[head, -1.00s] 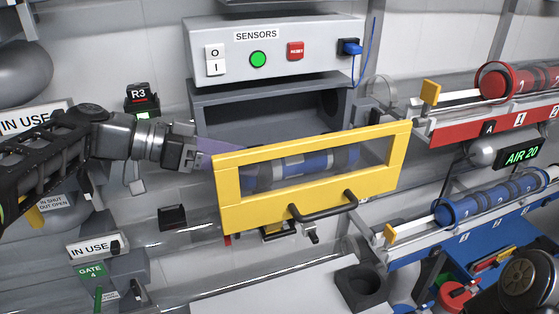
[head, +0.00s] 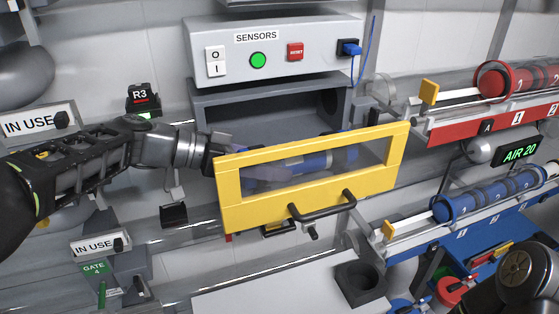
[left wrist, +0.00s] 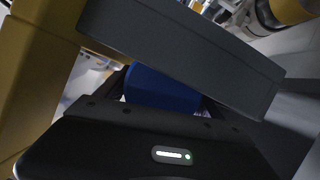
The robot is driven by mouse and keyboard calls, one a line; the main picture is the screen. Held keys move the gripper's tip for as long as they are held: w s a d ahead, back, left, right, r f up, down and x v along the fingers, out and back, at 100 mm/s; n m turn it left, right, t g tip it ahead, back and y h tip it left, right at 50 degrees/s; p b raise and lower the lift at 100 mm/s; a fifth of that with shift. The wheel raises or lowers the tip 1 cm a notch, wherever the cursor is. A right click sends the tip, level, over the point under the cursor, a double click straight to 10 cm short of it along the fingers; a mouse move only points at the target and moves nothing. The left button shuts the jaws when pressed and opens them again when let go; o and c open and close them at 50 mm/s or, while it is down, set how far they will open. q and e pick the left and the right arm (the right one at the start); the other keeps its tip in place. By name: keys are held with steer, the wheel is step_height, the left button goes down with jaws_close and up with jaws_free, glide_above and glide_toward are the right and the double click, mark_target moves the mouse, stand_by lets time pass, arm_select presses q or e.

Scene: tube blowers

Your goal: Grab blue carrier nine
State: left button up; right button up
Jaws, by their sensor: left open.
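A blue carrier (head: 312,163) lies behind the clear window of the yellow-framed door (head: 237,215), in front of the grey receiving box (head: 225,110). Its number cannot be read. My left gripper (head: 272,171) has reached in from the left behind the door. Its fingers show dimly through the window at the carrier's left part, and it is open. In the left wrist view the blue carrier (left wrist: 160,88) is close ahead of the gripper, partly covered by a grey bar (left wrist: 185,45). Contact cannot be made out.
The door has a black handle (head: 322,207). A SENSORS panel (head: 270,67) is above the box. Red carriers (head: 520,77) lie on a red rack at right, and blue carriers (head: 490,200) on a blue rack below. A black socket (head: 360,285) stands on the grey bench.

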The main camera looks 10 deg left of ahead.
arm_select(q)
steer(key=shift+c, duration=0.6)
steer(key=c, duration=1.2)
